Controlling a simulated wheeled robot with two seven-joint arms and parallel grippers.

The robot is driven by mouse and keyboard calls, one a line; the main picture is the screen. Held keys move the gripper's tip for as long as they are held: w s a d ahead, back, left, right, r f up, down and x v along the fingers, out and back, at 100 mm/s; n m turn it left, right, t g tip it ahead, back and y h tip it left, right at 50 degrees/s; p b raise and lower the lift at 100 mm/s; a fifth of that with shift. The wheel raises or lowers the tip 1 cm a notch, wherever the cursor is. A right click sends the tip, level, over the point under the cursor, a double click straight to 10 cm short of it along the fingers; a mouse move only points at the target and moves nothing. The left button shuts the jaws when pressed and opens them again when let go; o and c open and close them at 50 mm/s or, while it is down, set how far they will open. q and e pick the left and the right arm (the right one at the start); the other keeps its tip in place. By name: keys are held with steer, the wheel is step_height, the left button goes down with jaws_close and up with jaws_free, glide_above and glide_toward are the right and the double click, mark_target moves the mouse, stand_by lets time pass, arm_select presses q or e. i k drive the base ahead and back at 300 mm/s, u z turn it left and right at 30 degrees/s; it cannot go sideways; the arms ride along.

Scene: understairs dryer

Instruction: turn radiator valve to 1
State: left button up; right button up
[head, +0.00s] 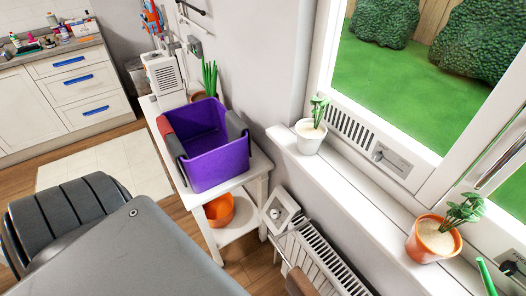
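The white radiator (318,262) stands low against the wall under the window sill, at the bottom centre right of the head view. At its left upper end is a white squarish frame (289,203) with a small round knob (275,213) in it, which looks like the valve. I cannot read any number or mark on the knob. Neither of my grippers can be made out in this view. Part of the radiator is hidden by the sill and by a brown rounded thing in front of it.
A white side table (259,163) left of the radiator holds a purple bin (207,148), with an orange bowl (219,210) beneath. The sill (352,192) carries a white pot (310,138) and an orange pot (432,240). A brown rounded thing (300,281) stands before the radiator.

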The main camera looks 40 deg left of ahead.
mark_target(275, 213)
steer(key=k, duration=0.8)
steer(key=z, duration=1.25)
steer(key=i, duration=0.6)
steer(key=u, duration=1.2)
